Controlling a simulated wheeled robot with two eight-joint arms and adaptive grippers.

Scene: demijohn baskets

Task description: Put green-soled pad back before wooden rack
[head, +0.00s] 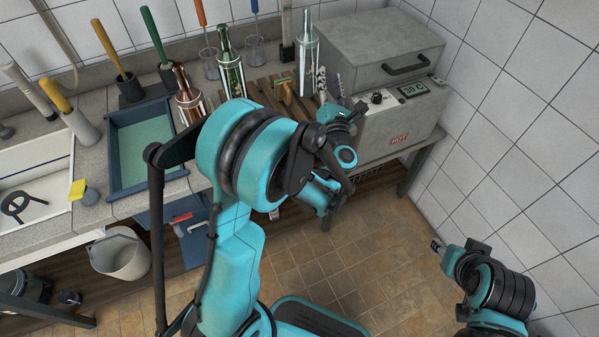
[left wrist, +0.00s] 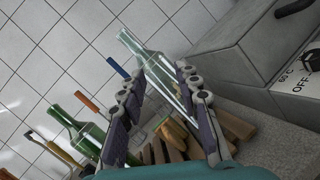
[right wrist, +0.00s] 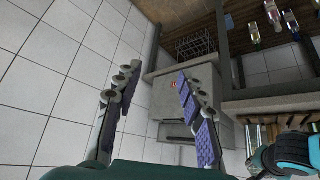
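The wooden rack (head: 262,88) stands on the grey counter, with bottles on it. A small tan piece with a greenish top edge (head: 284,89) shows at the rack's right part. I cannot tell for sure whether it is the green-soled pad. My left gripper (head: 331,86) is just right of the rack, beside a clear bottle (head: 306,58). In the left wrist view its fingers (left wrist: 158,105) are apart, with the clear bottle (left wrist: 160,75) and rack slats (left wrist: 158,152) beyond them. My right gripper (right wrist: 150,95) is open and empty, over the floor at the right.
A grey heating box (head: 385,125) with a display stands right of the rack, against the wall. Green (head: 230,65) and brown (head: 187,98) bottles stand left. A blue tray (head: 115,165), a sink (head: 40,155) and a yellow sponge (head: 77,188) lie further left.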

